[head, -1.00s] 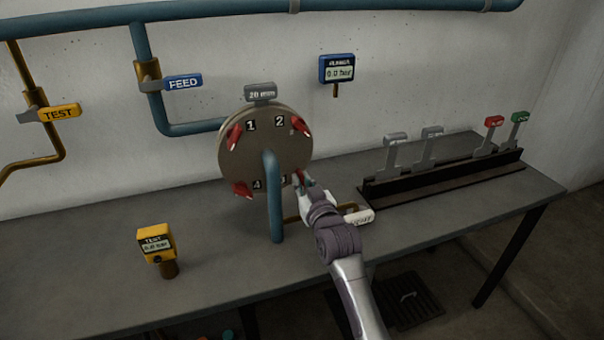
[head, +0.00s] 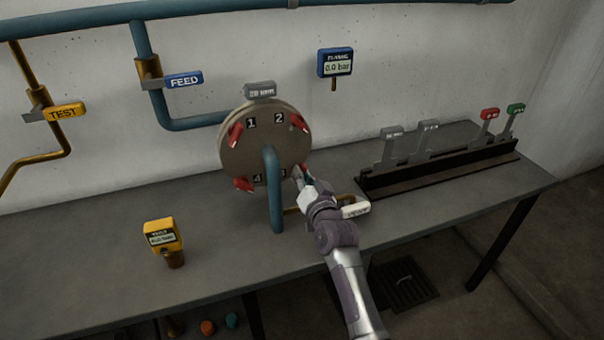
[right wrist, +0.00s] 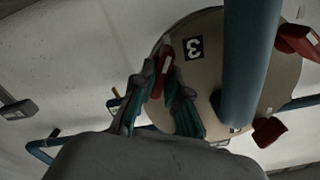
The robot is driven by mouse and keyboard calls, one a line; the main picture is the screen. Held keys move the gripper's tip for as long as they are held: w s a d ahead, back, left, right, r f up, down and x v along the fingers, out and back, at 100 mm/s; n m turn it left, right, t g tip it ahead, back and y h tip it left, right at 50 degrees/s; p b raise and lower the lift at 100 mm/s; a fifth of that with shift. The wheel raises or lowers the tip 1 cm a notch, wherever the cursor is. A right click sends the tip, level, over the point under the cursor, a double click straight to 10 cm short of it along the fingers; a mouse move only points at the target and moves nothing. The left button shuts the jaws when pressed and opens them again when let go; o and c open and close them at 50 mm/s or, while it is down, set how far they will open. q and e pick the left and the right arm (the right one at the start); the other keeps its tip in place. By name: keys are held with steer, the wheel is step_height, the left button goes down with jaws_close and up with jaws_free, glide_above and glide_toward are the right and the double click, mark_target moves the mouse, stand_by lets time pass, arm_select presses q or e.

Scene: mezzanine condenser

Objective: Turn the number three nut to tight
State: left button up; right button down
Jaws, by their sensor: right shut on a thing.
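The round metal cover (head: 245,160) stands on the bench with red nuts by its numbers. Nut one (head: 235,134) is at upper left, nut two (head: 299,123) at upper right and nut four (head: 243,184) at lower left. The number three nut (head: 304,168) is at lower right, partly hidden by my right gripper (head: 302,176). In the right wrist view my right gripper (right wrist: 160,88) has its teal fingers on either side of the red number three nut (right wrist: 164,62), beside the label 3 (right wrist: 194,48), and is shut on it. My left gripper is out of view.
A blue pipe (head: 273,195) rises in front of the cover, left of my right gripper. A white-tagged brass lever (head: 355,209) lies close below it. A lever rack (head: 440,170) stands to the right. A yellow gauge (head: 162,236) stands at left front.

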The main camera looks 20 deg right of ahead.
stand_by(0.4)
steer(key=c, duration=1.2)
jaws_free()
steer(key=s, duration=1.2)
steer(key=shift+d, duration=0.2)
